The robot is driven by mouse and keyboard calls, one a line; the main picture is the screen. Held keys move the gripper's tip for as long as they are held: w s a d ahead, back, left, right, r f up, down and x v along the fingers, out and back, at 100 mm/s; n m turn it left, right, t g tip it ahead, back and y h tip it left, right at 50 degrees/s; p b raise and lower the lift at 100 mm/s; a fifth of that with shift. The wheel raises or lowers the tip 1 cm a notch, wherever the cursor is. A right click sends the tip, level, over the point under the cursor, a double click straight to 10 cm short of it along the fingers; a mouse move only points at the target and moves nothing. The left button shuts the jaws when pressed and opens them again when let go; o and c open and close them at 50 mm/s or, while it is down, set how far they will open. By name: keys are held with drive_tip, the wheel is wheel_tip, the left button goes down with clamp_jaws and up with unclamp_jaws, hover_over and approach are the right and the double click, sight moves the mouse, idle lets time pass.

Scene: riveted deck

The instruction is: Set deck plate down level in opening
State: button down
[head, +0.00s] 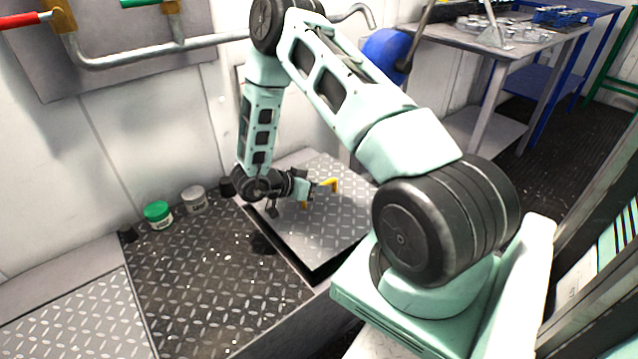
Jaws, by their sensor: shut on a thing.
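The deck plate (335,225) is a light grey diamond-tread sheet right of the middle, with a yellow handle (331,184) on top. My gripper (303,189) is at the handle and shut on it, its fingers partly hidden by the wrist. A dark gap of the opening (322,270) shows along the plate's near edge, so that edge does not look flush with the deck. The plate's right side is hidden behind my arm, and I cannot tell whether it is level or touching the rim.
Dark, speckled deck (200,270) lies left of the plate, with a lighter tread plate (75,325) beyond. A green-lidded jar (158,214) and a grey-lidded jar (194,199) stand by the wall. A steel table (480,45) stands at the back right.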

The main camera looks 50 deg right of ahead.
sight(313, 203)
drive_tip(key=shift+f+b, duration=0.75)
drive_tip(key=shift+f, duration=1.25)
drive_tip(key=shift+p, duration=1.25)
idle(0.4)
drive_tip(key=shift+f+b, duration=0.45)
drive_tip(key=shift+f, duration=0.55)
idle(0.4)
drive_tip(key=c, duration=1.3)
unclamp_jaws()
drive_tip(key=shift+c, duration=0.2)
drive_tip(key=p+v, duration=0.3)
drive_tip(key=v, duration=1.4)
drive_tip(key=shift+w+a+p, duration=0.15)
drive_tip(key=shift+a+p, duration=0.05)
drive_tip(key=shift+p, duration=0.2)
